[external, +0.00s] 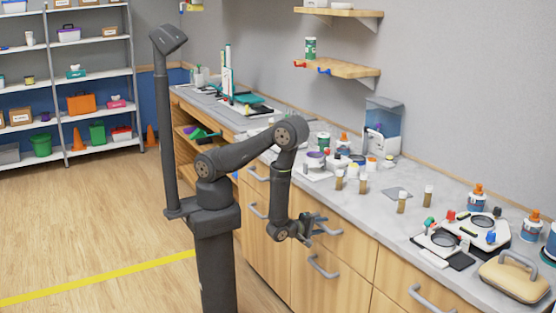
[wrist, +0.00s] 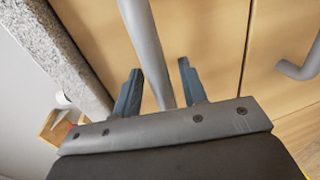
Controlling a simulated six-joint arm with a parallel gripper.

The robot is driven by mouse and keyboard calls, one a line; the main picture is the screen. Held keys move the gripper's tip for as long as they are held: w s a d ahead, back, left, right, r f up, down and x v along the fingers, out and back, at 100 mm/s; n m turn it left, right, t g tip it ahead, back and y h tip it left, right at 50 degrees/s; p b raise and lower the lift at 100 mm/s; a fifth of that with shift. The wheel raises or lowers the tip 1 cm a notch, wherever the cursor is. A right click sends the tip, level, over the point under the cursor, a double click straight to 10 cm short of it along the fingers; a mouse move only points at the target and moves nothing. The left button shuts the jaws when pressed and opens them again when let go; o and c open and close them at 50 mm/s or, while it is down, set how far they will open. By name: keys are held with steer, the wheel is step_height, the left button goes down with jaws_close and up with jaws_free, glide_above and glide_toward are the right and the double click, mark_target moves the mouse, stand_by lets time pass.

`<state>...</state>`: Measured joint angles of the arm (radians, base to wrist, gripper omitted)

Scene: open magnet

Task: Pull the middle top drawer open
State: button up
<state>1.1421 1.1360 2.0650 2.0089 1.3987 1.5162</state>
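The wooden cabinet's top drawer front (external: 355,248) is beside my gripper in the external view and looks shut. Its grey bar handle (wrist: 142,35) also shows in the wrist view, running down between my fingers. My gripper (external: 318,225) is at this handle, below the counter edge. In the wrist view my gripper (wrist: 160,66) is open, with one blue-grey finger on each side of the bar. Gaps show between the bar and the fingers, so it is not clamped. The fingers partly cover the handle in the external view.
Other grey handles are close by: one lower (external: 322,267), one to the right (external: 430,299), and one to the left (external: 257,172). The grey countertop (external: 375,210) overhangs the drawers and carries bottles and a tan case (external: 515,278). The floor in front (external: 100,230) is clear.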

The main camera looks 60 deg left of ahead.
steer(key=shift+w, duration=0.1)
steer(key=shift+c, duration=0.2)
jaws_close()
steer(key=s, duration=2.6)
steer(key=shift+s, duration=0.3)
steer(key=shift+o, duration=0.2)
jaws_free()
